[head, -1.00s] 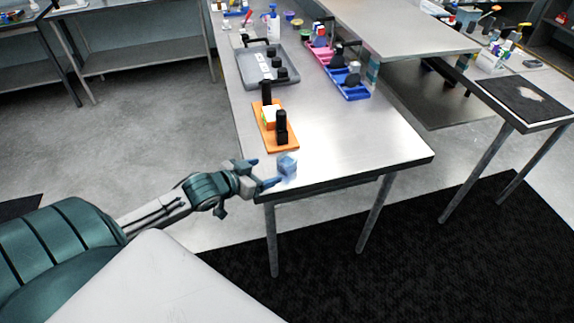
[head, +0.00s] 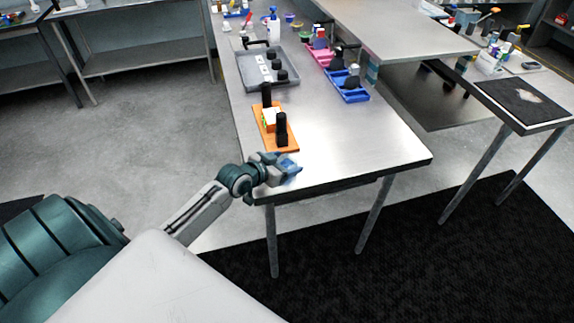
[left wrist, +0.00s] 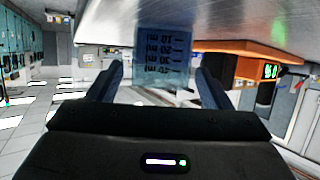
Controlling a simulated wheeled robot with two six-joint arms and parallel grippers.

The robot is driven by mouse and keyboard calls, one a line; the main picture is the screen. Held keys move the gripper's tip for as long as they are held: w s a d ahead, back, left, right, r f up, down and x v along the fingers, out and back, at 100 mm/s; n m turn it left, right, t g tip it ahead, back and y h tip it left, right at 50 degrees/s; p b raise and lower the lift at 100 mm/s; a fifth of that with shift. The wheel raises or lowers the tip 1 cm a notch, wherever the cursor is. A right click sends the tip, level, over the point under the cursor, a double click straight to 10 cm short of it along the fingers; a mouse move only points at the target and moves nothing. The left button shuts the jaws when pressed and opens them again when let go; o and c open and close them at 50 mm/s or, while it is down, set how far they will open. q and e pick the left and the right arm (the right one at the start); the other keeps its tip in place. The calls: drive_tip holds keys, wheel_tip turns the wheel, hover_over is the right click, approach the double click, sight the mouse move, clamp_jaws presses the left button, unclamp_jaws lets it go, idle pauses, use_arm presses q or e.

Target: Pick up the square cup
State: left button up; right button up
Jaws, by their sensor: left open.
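The square cup (left wrist: 164,62) is clear blue with dark volume markings. In the left wrist view it stands between the two fingers of my left gripper (left wrist: 160,88), with a gap on each side. In the head view the cup (head: 289,166) is at the near left corner of the steel table (head: 350,150), partly hidden by the gripper. My left gripper (head: 282,168) is open around the cup at table height. My right gripper is not in view.
An orange board (head: 263,127) with black posts lies just behind the cup. A grey tray (head: 245,78), a pink tray (head: 316,53) and a blue tray (head: 354,96) sit farther back. The table's right front area is clear.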

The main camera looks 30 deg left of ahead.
use_arm(q)
drive_tip(key=shift+w+d+f, duration=0.15)
drive_tip(key=shift+w+f, duration=0.1)
drive_tip(key=shift+w, duration=0.35)
drive_tip(key=shift+s, duration=0.1)
drive_tip(key=shift+c, duration=1.3)
drive_tip(key=c, duration=0.9)
